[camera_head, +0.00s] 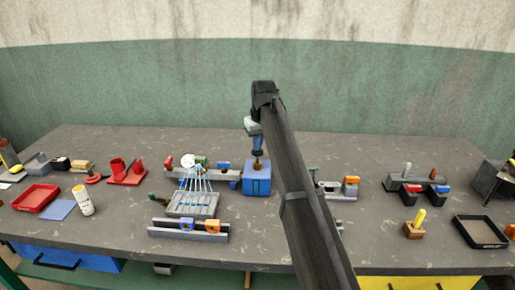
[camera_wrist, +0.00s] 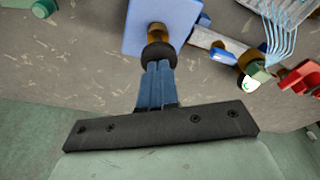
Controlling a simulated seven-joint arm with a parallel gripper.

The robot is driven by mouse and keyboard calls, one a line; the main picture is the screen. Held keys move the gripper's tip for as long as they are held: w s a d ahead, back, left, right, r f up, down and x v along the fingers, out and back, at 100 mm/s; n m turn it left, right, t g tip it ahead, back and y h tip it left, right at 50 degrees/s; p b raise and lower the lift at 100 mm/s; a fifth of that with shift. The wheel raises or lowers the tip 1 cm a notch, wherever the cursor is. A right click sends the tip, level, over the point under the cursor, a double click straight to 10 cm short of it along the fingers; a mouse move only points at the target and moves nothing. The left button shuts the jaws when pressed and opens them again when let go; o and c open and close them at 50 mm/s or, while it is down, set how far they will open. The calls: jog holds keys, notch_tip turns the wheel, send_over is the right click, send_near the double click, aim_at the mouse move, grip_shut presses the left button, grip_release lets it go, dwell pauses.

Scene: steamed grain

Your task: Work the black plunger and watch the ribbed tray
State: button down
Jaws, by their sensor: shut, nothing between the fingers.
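The blue box (camera_head: 257,181) stands on the bench near the middle, with a brass stem on top. In the wrist view, the blue box (camera_wrist: 135,32) carries the black plunger (camera_wrist: 157,53) on its brass stem. My gripper (camera_head: 257,151) is shut, pointing down over the box. In the wrist view its blue fingers (camera_wrist: 157,66) end at the plunger's black knob; whether they press on it I cannot tell. The ribbed tray (camera_head: 193,207) is grey and lies left of the box, with several pale blue tubes running to it. Part of the tray (camera_wrist: 287,8) shows at the wrist view's top right.
A grey rail with blue and orange pieces (camera_head: 189,233) lies in front of the tray. A red stand (camera_head: 127,174) and red tray (camera_head: 36,197) are at left. A black tray (camera_head: 480,231) is at right. My arm hides bench right of the box.

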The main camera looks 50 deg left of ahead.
jog(key=shift+r, duration=2.7)
